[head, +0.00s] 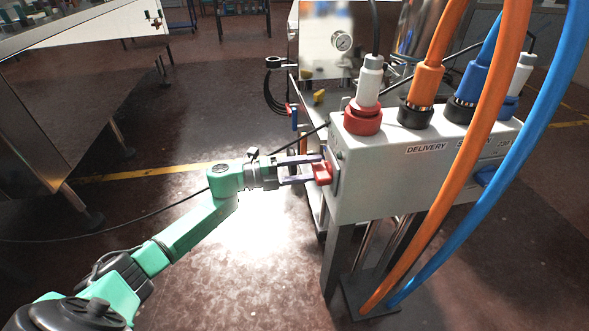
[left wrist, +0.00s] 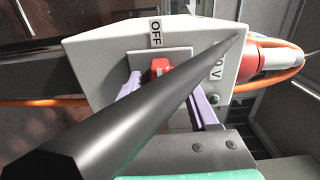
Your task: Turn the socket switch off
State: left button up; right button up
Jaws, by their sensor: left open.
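The red socket switch (head: 322,172) sits on the left end face of a grey socket box (head: 375,185). In the left wrist view the red switch (left wrist: 160,68) shows on a grey plate, below a label reading OFF (left wrist: 155,32). My left gripper (head: 306,171) is open at the switch, its purple fingers (left wrist: 165,97) reaching toward the box on either side of the red part. Whether they touch it I cannot tell. A thick dark bar crosses the wrist view and hides part of the switch's surroundings. My right gripper is not in view.
Plugs with orange hoses (head: 455,130) and blue hoses (head: 530,120) stand on top of the box and hang in front of it. A black cable (head: 170,210) runs behind my left arm. A steel bench (head: 40,120) stands at left. The floor between is clear.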

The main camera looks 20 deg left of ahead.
pick_arm(q)
jog(key=v, duration=1.4)
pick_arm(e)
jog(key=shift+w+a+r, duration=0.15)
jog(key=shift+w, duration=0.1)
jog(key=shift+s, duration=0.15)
pick_arm(q)
jog(key=shift+a+f, duration=0.1)
